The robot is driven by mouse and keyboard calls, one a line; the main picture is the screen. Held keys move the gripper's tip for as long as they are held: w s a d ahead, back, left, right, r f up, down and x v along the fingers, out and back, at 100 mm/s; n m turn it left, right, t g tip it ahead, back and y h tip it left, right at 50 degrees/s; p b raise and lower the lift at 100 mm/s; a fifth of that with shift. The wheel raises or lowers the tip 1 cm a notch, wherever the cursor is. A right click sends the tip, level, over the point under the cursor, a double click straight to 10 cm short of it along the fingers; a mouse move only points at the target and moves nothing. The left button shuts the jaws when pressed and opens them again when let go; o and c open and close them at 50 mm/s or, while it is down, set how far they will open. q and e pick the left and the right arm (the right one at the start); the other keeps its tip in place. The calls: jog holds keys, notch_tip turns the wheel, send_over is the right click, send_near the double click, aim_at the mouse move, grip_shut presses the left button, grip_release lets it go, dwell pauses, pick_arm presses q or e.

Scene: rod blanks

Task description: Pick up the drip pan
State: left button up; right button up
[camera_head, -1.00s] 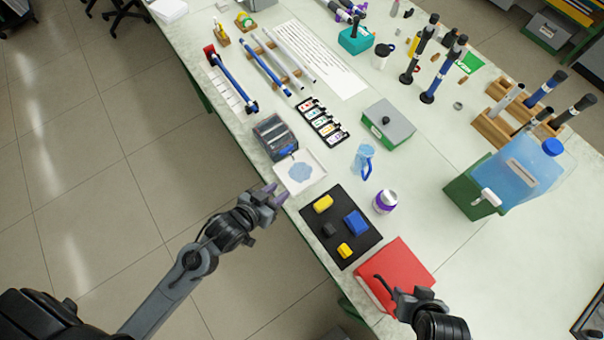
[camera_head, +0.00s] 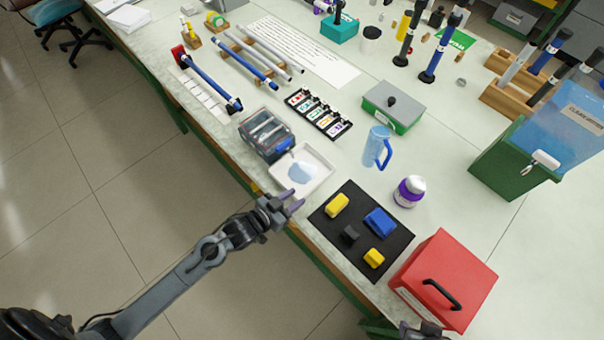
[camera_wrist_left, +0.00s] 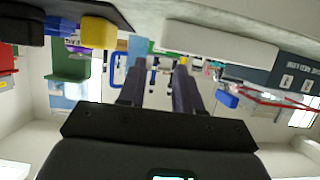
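The drip pan (camera_head: 319,170) is a shallow white square tray with a pale blue patch inside. It lies flat near the table's front edge. My left gripper (camera_head: 292,200) is at the pan's near corner, its two purple-grey fingers apart with nothing seen between them. In the left wrist view, the fingers (camera_wrist_left: 160,75) are spread, and a white wall that looks like the pan's side (camera_wrist_left: 220,44) shows beside them. I cannot tell whether they touch it. My right gripper (camera_head: 422,331) shows only partly at the bottom edge, near the red box; its fingers are unclear.
A dark-framed clear bin (camera_head: 266,134) stands just left of the pan. A black mat (camera_head: 341,240) with yellow, blue and black blocks lies to its right. A blue jug (camera_head: 377,147) and a purple-white jar (camera_head: 409,191) stand behind the mat. A red box (camera_head: 450,277) is at the lower right.

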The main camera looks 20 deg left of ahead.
aim_at(311, 190)
pick_arm(q)
jog(key=x, duration=0.3)
jog(key=shift+r, duration=0.1)
jog(key=shift+f+b+x, duration=0.1)
jog(key=shift+b+x, duration=0.25)
jog(key=shift+x, duration=1)
jog(key=shift+f+b+x, duration=0.15)
jog(key=shift+b+x, duration=0.15)
jog(key=shift+x, duration=1.05)
jog(key=shift+s+d, duration=0.1)
jog(key=shift+s, duration=0.1)
grip_shut()
